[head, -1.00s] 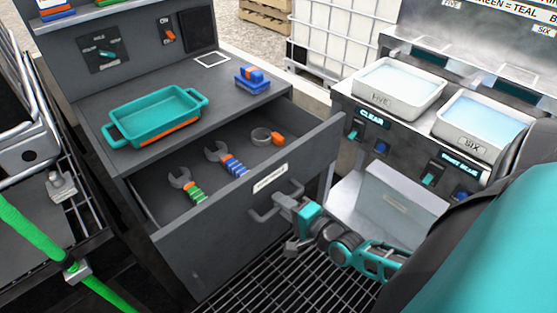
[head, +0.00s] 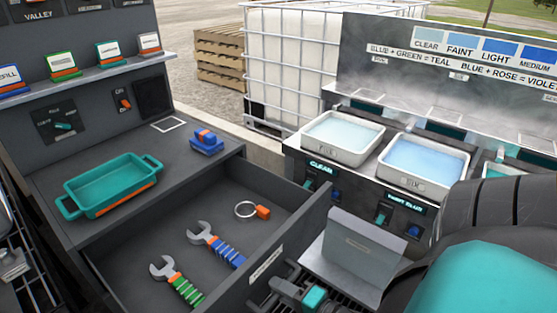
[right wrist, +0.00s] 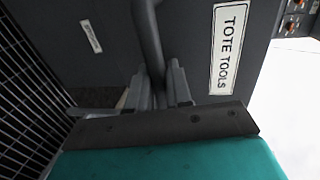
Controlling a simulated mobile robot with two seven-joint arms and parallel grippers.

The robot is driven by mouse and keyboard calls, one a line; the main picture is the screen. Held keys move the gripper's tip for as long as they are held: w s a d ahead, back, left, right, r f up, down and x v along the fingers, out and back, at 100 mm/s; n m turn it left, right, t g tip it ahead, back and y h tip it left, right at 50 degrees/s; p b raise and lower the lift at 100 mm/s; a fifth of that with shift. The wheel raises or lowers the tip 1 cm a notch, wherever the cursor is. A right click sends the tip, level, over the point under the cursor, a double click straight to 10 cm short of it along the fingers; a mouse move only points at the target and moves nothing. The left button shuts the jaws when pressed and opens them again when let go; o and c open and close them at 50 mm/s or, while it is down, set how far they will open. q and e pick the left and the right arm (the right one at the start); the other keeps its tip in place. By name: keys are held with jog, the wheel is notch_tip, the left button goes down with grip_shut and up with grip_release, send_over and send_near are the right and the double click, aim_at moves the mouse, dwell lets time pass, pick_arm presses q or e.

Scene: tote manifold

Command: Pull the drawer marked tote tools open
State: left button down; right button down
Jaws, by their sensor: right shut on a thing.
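The dark grey drawer (head: 205,236) stands well open from the cabinet in the head view. Its front carries a white label (head: 265,262), which reads TOTE TOOLS in the right wrist view (right wrist: 228,47). Inside lie a green-handled wrench (head: 176,281), a blue-handled wrench (head: 216,244) and a ring with an orange tag (head: 252,210). My right gripper (right wrist: 160,85) is shut on the bar handle (right wrist: 148,35) of the drawer, one finger on each side of it. In the head view the handle is mostly hidden at the bottom edge. My left gripper is not in view.
A teal tray (head: 108,187) and a blue block (head: 206,142) stand on the cabinet top. A caged white tank (head: 290,70) stands behind.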

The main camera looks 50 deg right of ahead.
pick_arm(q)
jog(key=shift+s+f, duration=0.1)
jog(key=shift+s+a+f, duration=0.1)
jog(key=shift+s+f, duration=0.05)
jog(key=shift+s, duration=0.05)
pick_arm(e)
jog(key=c, duration=1.2)
grip_release()
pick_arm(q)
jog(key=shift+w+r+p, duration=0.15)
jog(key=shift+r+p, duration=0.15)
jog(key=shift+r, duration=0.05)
pick_arm(e)
jog(key=a+v, duration=0.1)
jog(key=v, duration=1.1)
jog(key=shift+s+d+r, duration=0.2)
jog(key=shift+s+d, duration=0.2)
jog(key=shift+d, duration=0.1)
